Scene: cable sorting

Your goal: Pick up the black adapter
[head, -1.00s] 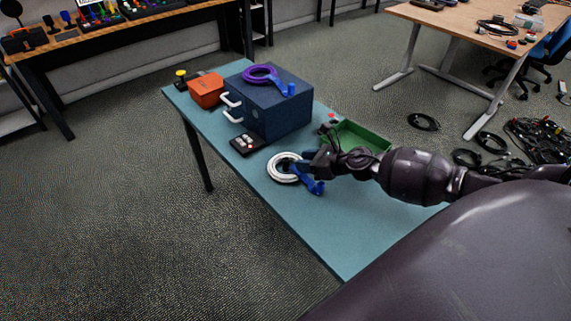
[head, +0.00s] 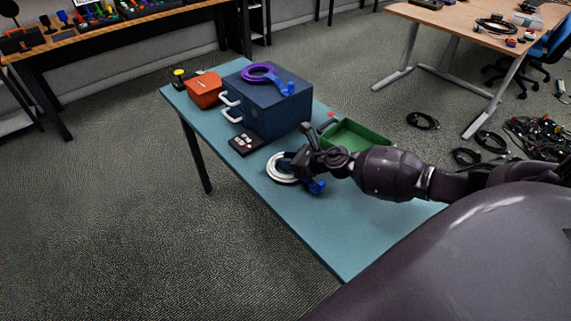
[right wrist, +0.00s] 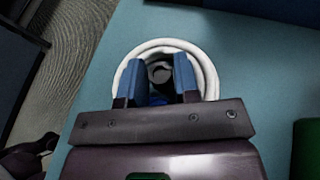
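My right gripper (head: 290,163) is above the white cable coil (head: 275,174) on the teal table. In the right wrist view its two blue fingers (right wrist: 160,76) are apart, inside the outline of the white coil (right wrist: 209,75). A small dark round piece (right wrist: 160,71) shows between the fingertips; it may be the black adapter, but its shape is mostly hidden. I cannot tell whether the fingers touch it. A blue part (head: 316,187) shows beside the coil under the gripper.
A dark blue drawer box (head: 275,112) carries a purple coil (head: 256,73). A black panel with light buttons (head: 245,145) lies in front. An orange box (head: 204,91) stands at the far left, and a green tray (head: 370,137) behind my right arm. The table's near part is clear.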

